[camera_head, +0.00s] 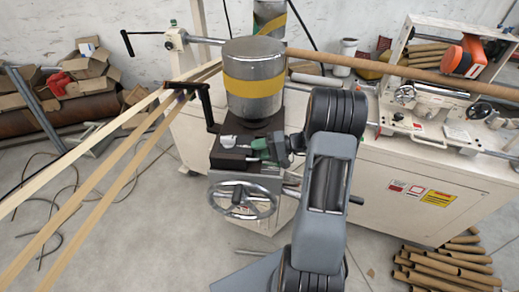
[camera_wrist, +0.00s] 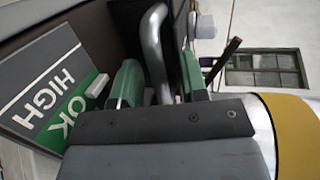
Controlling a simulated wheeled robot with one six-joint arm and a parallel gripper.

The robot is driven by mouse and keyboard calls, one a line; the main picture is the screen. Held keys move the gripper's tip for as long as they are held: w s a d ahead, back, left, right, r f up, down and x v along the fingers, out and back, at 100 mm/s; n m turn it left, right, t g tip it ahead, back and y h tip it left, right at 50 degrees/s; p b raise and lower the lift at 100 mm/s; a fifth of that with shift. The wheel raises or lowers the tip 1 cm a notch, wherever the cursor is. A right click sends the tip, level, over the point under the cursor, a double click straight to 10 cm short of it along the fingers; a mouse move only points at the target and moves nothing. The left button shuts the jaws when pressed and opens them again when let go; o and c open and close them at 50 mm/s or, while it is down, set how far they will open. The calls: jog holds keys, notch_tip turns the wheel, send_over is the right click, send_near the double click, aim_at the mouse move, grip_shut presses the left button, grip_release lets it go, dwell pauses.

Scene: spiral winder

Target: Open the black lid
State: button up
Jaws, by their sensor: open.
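The dark box-like part below the cylinder, which looks like the black lid (camera_head: 228,158), sits on the machine's front in the head view. In the wrist view a dark panel (camera_wrist: 108,28) fills the upper left, and a curved metal bar (camera_wrist: 153,55) like a handle stands beside it. My gripper (camera_head: 262,150) is at the right side of the dark part. In the wrist view my gripper (camera_wrist: 160,85) has its green fingers apart, with the metal bar between them. The fingers do not appear clamped on it. My arm hides part of the area.
A metal cylinder with a yellow band (camera_head: 252,85) stands just behind. A handwheel (camera_head: 242,198) is below the dark part. A label reading HIGH and OK (camera_wrist: 50,90) is close to the fingers. Wooden strips (camera_head: 85,150) run off left. Cardboard tubes (camera_head: 445,268) lie on the floor.

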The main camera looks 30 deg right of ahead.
grip_shut()
dwell(0.3)
dwell(0.3)
